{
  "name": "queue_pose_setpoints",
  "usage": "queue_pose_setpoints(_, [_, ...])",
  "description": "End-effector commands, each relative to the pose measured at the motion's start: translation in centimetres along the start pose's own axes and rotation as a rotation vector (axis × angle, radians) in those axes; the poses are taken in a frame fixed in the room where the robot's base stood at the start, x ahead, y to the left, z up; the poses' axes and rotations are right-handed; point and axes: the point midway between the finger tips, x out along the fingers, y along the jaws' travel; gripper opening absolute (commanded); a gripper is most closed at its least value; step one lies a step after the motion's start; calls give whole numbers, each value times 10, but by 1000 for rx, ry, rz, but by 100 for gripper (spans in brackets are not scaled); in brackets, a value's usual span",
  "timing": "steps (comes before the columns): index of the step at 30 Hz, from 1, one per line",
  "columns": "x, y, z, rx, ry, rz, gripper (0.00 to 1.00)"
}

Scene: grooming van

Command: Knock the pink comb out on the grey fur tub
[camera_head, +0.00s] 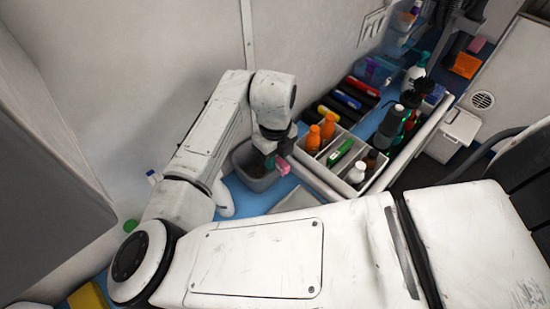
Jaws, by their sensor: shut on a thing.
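The grey fur tub (243,157) stands on the blue counter at the middle of the head view, against the wall. Dark matter shows inside it. My gripper (275,160) points down over the tub's right side and is shut on the pink comb (283,166). Only a small part of the comb shows, at the tub's right rim. I cannot tell whether the comb touches the rim. My wrist hides part of the tub's far side.
A grey divided caddy (318,180) with orange bottles (313,138), a green item (340,152) and a white bottle (356,173) stands close right of the tub. Several coloured cases (347,98) lie behind it. Bare blue counter (250,200) shows in front of the tub.

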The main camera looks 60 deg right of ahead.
Motion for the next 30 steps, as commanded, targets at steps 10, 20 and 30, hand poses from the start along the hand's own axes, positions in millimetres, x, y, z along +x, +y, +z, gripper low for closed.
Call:
queue_pose_setpoints(10, [-21,0,0,0,0,1,1])
queue_pose_setpoints(20, [-28,0,0,0,0,1,1])
queue_pose_setpoints(30, [-28,0,0,0,0,1,1])
